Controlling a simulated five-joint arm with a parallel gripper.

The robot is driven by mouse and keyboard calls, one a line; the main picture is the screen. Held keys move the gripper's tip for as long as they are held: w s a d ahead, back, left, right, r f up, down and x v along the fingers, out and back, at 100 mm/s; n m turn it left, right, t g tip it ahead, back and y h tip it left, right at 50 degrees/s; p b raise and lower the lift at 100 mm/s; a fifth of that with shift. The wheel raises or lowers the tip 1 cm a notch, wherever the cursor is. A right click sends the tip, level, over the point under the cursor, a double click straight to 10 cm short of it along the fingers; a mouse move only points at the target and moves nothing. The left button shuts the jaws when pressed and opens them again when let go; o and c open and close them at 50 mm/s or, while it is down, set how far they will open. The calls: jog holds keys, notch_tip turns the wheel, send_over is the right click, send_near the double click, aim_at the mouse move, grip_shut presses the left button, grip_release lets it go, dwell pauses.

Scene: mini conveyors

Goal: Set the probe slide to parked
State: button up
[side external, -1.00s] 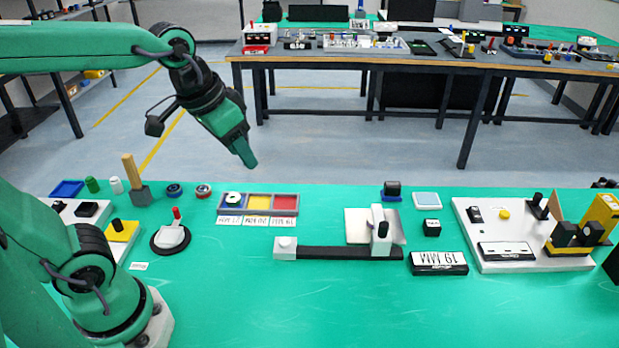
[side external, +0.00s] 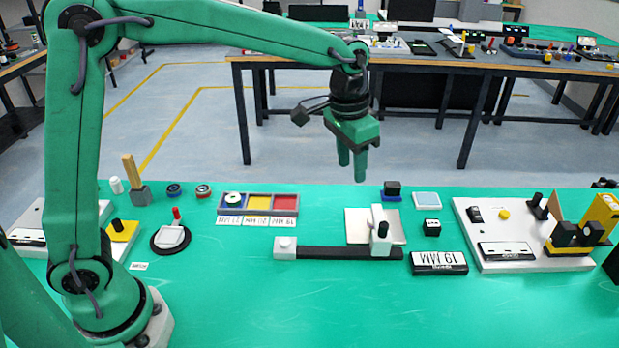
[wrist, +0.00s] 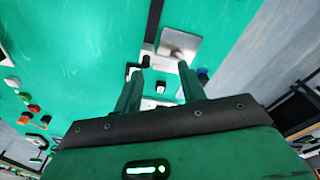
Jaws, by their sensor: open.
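The probe slide has a black rail (side external: 340,253) on the green table, with a white end block (side external: 285,248) at its left end. An upright white carriage (side external: 380,240) with a black knob (side external: 383,230) stands near the rail's right end, beside a silver plate (side external: 357,225). My gripper (side external: 352,170) points down, open and empty, above and apart from the slide. In the wrist view my gripper (wrist: 160,69) shows two parted fingers, with the silver plate (wrist: 180,44) and rail (wrist: 153,20) beyond. The fingers hide part of the slide there.
A black "19 MM" block (side external: 438,263) lies just right of the rail. A three-colour tray (side external: 258,203) sits to the left. The table in front is clear.

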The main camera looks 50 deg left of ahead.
jog(key=m+g, duration=0.1)
send_over(384, 224)
notch_tip(384, 224, down, 7)
jog(key=shift+f, duration=0.1)
jog(key=shift+f, duration=3.9)
grip_shut()
